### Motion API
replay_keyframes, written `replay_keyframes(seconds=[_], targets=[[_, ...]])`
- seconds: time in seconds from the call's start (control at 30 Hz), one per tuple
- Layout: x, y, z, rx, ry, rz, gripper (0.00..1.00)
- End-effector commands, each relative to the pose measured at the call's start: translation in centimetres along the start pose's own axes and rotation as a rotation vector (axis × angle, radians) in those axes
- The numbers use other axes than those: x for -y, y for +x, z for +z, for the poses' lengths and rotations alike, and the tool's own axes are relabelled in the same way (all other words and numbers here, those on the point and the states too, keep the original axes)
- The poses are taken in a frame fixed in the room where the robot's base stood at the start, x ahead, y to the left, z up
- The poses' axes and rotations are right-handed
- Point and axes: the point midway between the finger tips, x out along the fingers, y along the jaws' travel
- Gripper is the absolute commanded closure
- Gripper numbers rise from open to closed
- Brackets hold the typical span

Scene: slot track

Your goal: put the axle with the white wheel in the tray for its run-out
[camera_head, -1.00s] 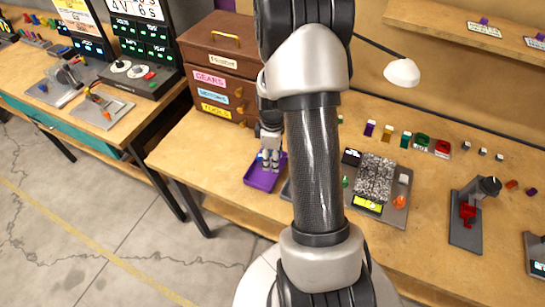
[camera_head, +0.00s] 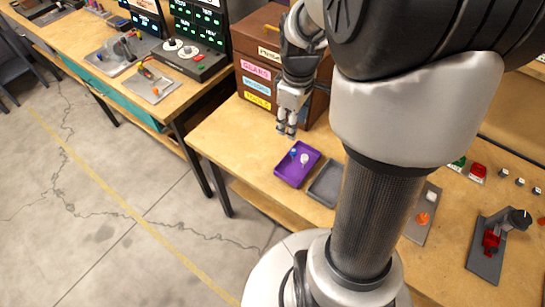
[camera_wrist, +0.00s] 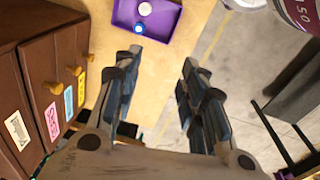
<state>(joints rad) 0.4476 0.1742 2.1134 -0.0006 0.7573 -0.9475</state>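The purple tray (camera_head: 292,173) lies on the bench near its front edge; the wrist view also shows it at the top (camera_wrist: 166,22). In the tray is a round white wheel (camera_head: 304,159), also seen in the wrist view (camera_wrist: 145,9). Close beside it is a small blue round part (camera_wrist: 138,28); I cannot tell whether it belongs to the same axle, and the axle itself is not clear. My gripper (camera_head: 287,131) hangs above the bench behind the tray, apart from it. In the wrist view its fingers (camera_wrist: 160,68) are spread with nothing between them.
A grey tray (camera_head: 325,185) lies right of the purple one. A brown drawer cabinet (camera_head: 285,42) stands close behind my gripper. A red device on a dark plate (camera_head: 490,246) is at the right. My arm hides the bench's middle. Bench left of the purple tray is bare.

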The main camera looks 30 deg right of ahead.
Motion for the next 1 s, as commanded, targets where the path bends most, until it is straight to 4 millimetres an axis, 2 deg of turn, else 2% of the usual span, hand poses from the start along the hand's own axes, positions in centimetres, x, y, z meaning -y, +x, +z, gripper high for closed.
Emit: replay_keyframes(seconds=[0.03, 0.2, 0.3, 0.4, 0.5, 0.7, 1.0], targets=[[2.2, -2.7, -0.7, -0.029, 0.032, 0.027, 0.62], [9.3, -8.5, -0.8, -0.12, 0.191, 0.071, 0.62], [13.3, -10.8, 0.2, -0.181, 0.283, 0.078, 0.62], [16.5, -12.1, 1.4, -0.238, 0.366, 0.073, 0.62], [18.8, -12.7, 2.6, -0.283, 0.433, 0.061, 0.62], [20.7, -13.0, 3.8, -0.323, 0.501, 0.043, 0.62], [20.8, -13.0, 3.9, -0.324, 0.508, 0.041, 0.62]])
